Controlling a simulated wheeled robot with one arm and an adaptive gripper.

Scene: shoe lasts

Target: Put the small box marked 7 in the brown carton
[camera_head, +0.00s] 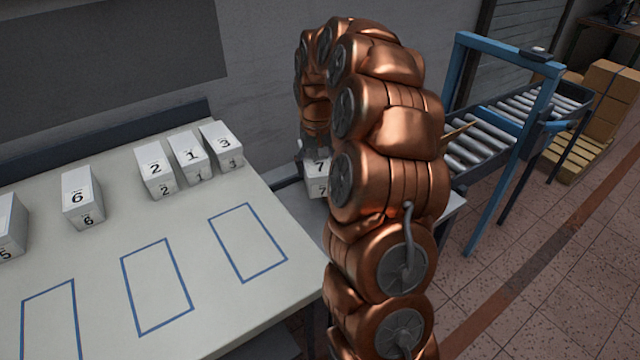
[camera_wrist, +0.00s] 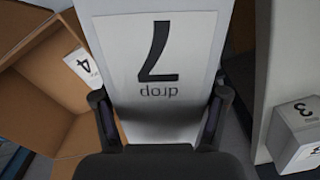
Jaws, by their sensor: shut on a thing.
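The small white box marked 7 (camera_head: 317,178) is held up beyond the right edge of the table, partly hidden by my arm in the head view. In the wrist view the box (camera_wrist: 158,65) fills the middle, its 7 and a printed word upside down. My gripper (camera_wrist: 161,115) is shut on it, one dark finger on each side. The brown carton (camera_wrist: 30,105) lies to the left of the held box in the wrist view, open, with a white box marked 4 (camera_wrist: 83,66) in it. I cannot make out the carton in the head view.
The white table (camera_head: 75,245) bears boxes marked 2 (camera_head: 156,170), 1 (camera_head: 189,158), 3 (camera_head: 221,148), 6 (camera_head: 83,197) and 5 (camera_head: 10,228), plus empty blue outlines. A roller conveyor (camera_head: 480,145) with a blue frame (camera_head: 510,150) stands to the right.

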